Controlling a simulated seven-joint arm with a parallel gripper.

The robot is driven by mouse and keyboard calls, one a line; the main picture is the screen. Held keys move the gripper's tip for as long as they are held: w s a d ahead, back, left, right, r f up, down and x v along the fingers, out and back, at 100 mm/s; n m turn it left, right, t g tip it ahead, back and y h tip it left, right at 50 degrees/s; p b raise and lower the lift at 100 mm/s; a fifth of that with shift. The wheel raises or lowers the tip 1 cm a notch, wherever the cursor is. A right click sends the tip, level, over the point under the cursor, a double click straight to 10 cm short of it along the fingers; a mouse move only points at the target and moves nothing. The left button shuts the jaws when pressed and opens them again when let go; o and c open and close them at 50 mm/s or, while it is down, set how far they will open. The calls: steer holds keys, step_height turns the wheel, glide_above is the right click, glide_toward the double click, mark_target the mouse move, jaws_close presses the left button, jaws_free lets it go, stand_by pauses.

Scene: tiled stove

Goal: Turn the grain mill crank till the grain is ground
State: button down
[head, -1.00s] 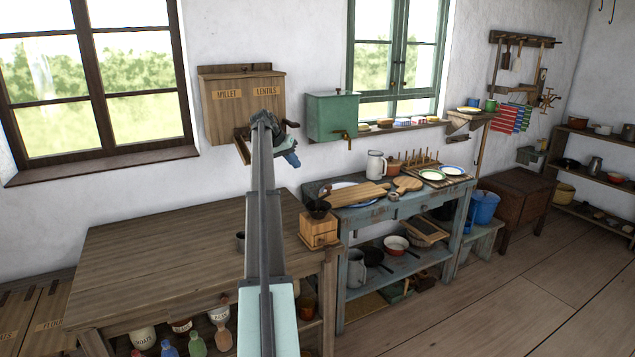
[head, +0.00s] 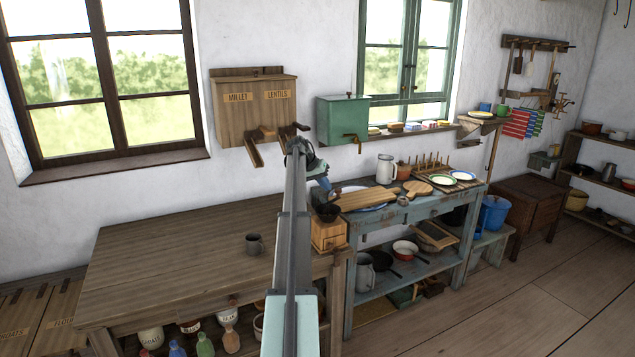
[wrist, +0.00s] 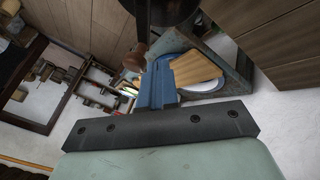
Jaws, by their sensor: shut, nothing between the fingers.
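The grain mill (head: 327,235) is a light wooden box with a dark bowl-shaped hopper (head: 329,213), at the right end of the long wooden table. My arm partly covers its left side. My gripper (head: 323,186), with blue fingers, is shut and empty just above the hopper in the head view. In the wrist view the blue fingers (wrist: 158,82) are together. A dark round shape, likely the hopper, fills the top there, with a brown wooden knob (wrist: 135,57) left of the fingers, likely the crank's handle. Whether the fingers touch it I cannot tell. The grain is not visible.
A blue bench (head: 385,213) with a cutting board (head: 368,199) and plates is right of the mill. A millet and lentils box (head: 254,108) hangs behind.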

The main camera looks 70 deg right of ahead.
mark_target(336, 189)
steer(key=shift+s, duration=0.55)
steer(key=shift+s+d+m+g+y, duration=0.15)
steer(key=shift+s+m+g+y, duration=0.2)
steer(key=shift+s+m, duration=0.55)
steer(key=shift+s, duration=0.15)
